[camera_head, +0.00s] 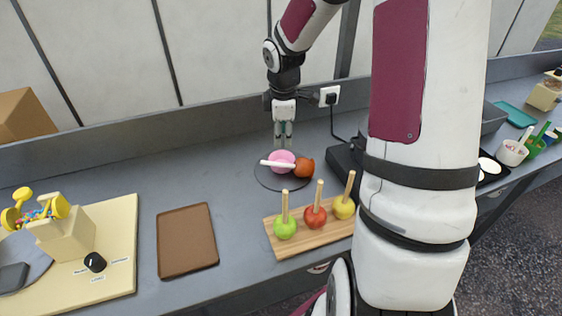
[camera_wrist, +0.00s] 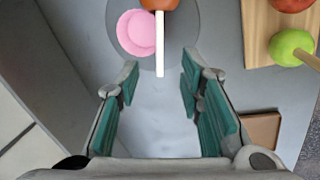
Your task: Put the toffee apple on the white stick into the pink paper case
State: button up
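The toffee apple (camera_head: 304,168) is orange-brown and lies on its side on a round grey mat (camera_head: 267,179). Its white stick (camera_head: 275,163) points left, in front of the pink paper case (camera_head: 282,155). In the wrist view the apple (camera_wrist: 160,4) is cut off by the top edge, and the stick runs down beside the pink case (camera_wrist: 136,33), which looks empty.
A wooden board (camera_head: 290,246) at the front holds green, red and yellow apples with upright wooden sticks. A brown tray (camera_head: 187,240) and a cream board (camera_head: 125,225) lie to the left. A black appliance (camera_head: 345,160) stands right of the mat.

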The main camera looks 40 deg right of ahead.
send_over(282, 164)
jog(key=s+a, duration=0.1)
jog(key=s+a+x, duration=0.1)
jog(key=x, duration=0.7)
jog(key=shift+s+b+x, duration=0.2)
jog(key=shift+b+x, duration=0.25)
jog(key=shift+x, duration=2.55)
jog(key=shift+d+f, duration=0.15)
jog(key=shift+f, duration=0.1)
grip_shut()
